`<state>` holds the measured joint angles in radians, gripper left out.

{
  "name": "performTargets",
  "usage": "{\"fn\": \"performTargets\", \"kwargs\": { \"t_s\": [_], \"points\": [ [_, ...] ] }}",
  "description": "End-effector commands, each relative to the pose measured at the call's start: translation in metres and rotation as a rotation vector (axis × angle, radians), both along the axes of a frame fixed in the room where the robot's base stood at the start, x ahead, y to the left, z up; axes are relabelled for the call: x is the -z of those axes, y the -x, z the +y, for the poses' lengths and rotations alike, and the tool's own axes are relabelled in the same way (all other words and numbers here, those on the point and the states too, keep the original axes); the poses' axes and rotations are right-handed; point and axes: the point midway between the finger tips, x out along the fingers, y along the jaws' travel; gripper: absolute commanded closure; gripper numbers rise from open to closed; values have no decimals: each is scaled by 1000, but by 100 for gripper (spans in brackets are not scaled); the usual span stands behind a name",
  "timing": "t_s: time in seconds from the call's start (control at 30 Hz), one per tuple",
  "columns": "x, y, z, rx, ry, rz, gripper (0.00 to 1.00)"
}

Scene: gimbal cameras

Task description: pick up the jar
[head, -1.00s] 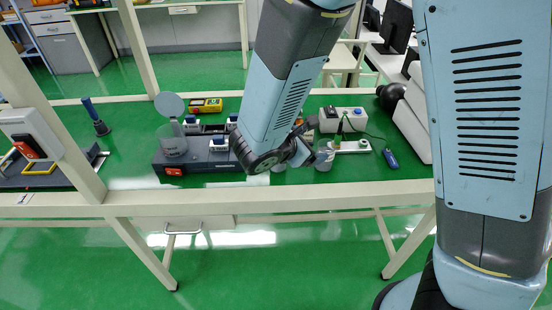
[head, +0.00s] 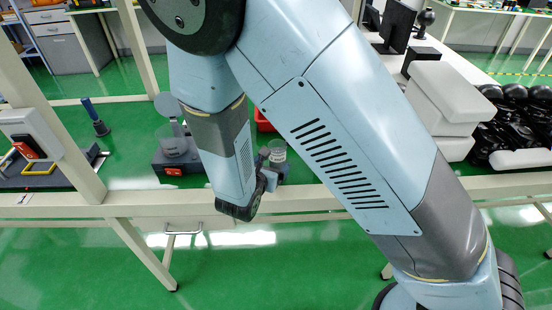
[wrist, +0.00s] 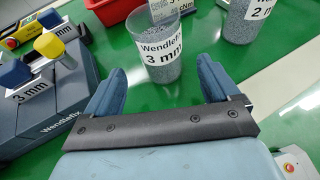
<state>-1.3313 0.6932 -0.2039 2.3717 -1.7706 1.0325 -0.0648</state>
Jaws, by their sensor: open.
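A clear jar (wrist: 160,58) of grey grains, labelled "Wendlefix 3 mm", stands upright on the green table ahead of my gripper (wrist: 161,72). In the wrist view it shows between my two spread blue fingers, which are open and empty. Its base appears beyond the fingertips, and I see no contact. A second similar jar (wrist: 243,22), its label partly cut off at "2 m", stands to the right. In the head view my gripper (head: 271,178) is near the table's front edge, close to a clear jar (head: 277,151); which jar that is cannot be told.
A dark Wendlefix device (wrist: 45,105) with yellow and blue knobs is left of my gripper. A red bin (wrist: 112,10) and a white card (wrist: 168,8) stand behind the first jar. A white table frame post (head: 75,155) rises at left in the head view.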

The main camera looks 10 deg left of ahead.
Motion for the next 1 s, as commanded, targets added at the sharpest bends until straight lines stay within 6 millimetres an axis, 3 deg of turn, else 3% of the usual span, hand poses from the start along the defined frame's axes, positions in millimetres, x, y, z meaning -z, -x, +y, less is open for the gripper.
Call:
{"fn": "performTargets", "kwargs": {
  "t_s": [0.33, 0.63, 0.97, 1.0],
  "points": [
    [9, -23, -5, 2, 1, -1, 12],
    [22, -58, -11, 1, 0, -1, 12],
    [24, -62, -11, 0, -1, 0, 12],
    [24, -62, -11, 0, -1, 0, 15]
  ]
}}
